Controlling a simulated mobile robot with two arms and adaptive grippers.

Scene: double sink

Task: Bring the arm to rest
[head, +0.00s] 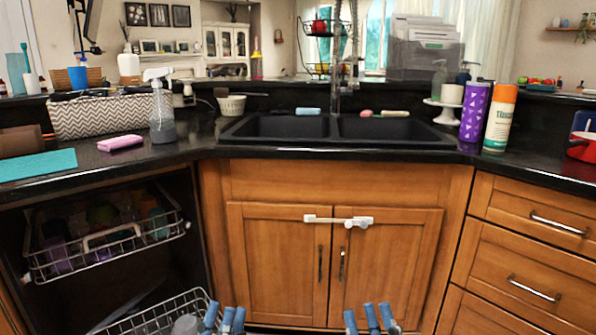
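My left gripper (224,318) shows at the bottom edge, left of centre, as blue fingertips pointing up. Its fingertips stand a little apart with nothing visible between them. My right gripper (371,318) shows at the bottom edge, right of centre, with its blue fingertips spread apart and nothing between them. Both grippers are low in front of the sink cabinet (333,240). The rest of both arms is below the picture.
The lower dishwasher rack (150,318) is pulled out beside my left gripper, with the upper rack (105,245) above it. The black double sink (337,130) is set in the dark counter. Drawers (535,245) stand at the right.

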